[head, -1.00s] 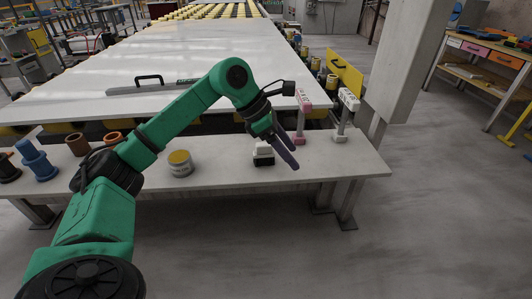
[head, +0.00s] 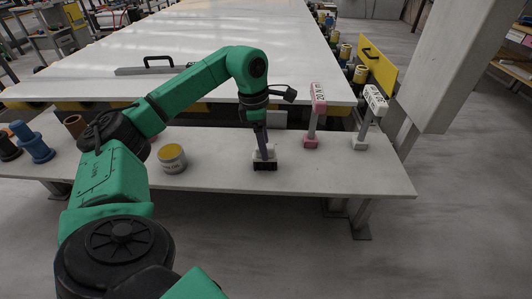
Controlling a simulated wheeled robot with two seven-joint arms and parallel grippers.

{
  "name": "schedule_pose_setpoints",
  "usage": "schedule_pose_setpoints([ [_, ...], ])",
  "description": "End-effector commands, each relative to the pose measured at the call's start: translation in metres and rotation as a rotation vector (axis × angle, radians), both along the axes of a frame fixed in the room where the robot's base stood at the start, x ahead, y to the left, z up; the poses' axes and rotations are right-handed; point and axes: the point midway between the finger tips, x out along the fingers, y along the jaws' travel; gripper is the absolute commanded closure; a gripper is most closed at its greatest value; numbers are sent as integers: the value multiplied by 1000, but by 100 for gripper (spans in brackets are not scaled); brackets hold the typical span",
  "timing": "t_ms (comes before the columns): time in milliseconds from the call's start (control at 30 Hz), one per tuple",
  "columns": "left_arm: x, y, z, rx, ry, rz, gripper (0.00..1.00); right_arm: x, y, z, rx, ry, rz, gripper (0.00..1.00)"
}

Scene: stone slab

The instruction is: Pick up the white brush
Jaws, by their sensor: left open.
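My right gripper is not in view.
A pink labelled upright piece (head: 318,97) and a white labelled one (head: 374,101) stand right of the brush. A can with a yellow top (head: 172,157) stands to the left, with blue (head: 33,145) and brown spools farther left. The large slab (head: 250,50) lies behind.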

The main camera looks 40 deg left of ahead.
Motion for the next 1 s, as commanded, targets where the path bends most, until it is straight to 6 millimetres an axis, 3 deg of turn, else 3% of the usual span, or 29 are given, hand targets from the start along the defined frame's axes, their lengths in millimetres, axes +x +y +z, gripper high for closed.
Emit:
schedule_pose_setpoints([
  [133,4,-2,-27,0,4,0,28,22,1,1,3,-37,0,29],
  [233,5,-4,-44,1,2,0,28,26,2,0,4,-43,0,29],
  [467,6,-5,-49,1,-1,0,28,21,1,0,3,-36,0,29],
  [533,6,-5,-48,0,0,0,47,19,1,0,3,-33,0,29],
  [667,6,-5,-48,0,0,-1,96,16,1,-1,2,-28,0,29],
  [700,6,-5,-48,0,0,-1,100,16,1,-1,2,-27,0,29],
  [1000,7,-5,-46,0,-2,-1,100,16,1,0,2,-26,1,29],
])
